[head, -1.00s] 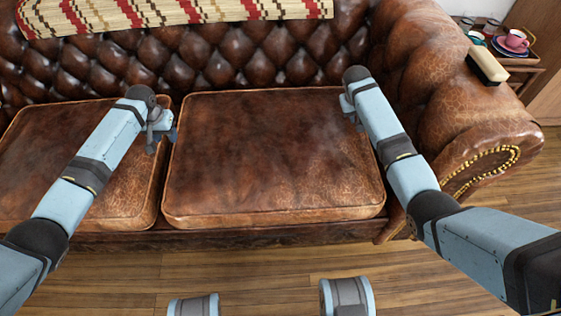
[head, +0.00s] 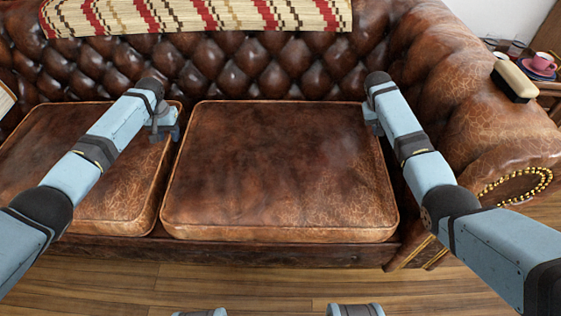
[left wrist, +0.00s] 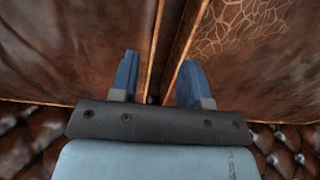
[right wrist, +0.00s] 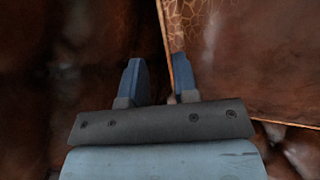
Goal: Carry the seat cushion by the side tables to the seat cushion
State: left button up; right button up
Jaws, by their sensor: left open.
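The right brown leather seat cushion (head: 280,175) lies on the sofa seat, beside the left seat cushion (head: 110,190). A narrow gap separates them. My left gripper (head: 165,128) is open above this gap near the back. In the left wrist view its fingers (left wrist: 160,78) point at the seam between the left cushion (left wrist: 75,50) and right cushion (left wrist: 250,60). My right gripper (head: 372,118) is at the right cushion's right edge, beside the sofa arm. In the right wrist view its fingers (right wrist: 157,80) are apart, one close to the cushion (right wrist: 245,60); contact is unclear.
The sofa's tufted backrest (head: 230,70) and right armrest (head: 455,90) close off the back and right. A striped throw (head: 190,14) hangs on the backrest. A brush (head: 514,82) rests on the armrest, near a pink cup (head: 542,62). Wooden floor (head: 260,275) is clear in front.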

aim_at(177, 155)
pick_arm(q)
notch_tip(177, 155, down, 10)
jog(key=shift+r, duration=0.1)
pick_arm(e)
jog(key=x, duration=0.9)
jog(key=shift+d+f, duration=0.15)
jog(key=shift+f, duration=0.25)
pick_arm(q)
jog(key=shift+c, duration=0.4)
pick_arm(e)
jog(key=shift+c, duration=0.4)
pick_arm(q)
jog(key=c, duration=0.3)
pick_arm(e)
jog(key=c, duration=0.3)
pick_arm(q)
grip_shut()
pick_arm(e)
grip_shut()
pick_arm(q)
jog(key=shift+w+r, duration=0.1)
jog(key=shift+r, duration=0.05)
pick_arm(e)
jog(key=shift+w+r, duration=0.1)
jog(key=shift+r, duration=0.1)
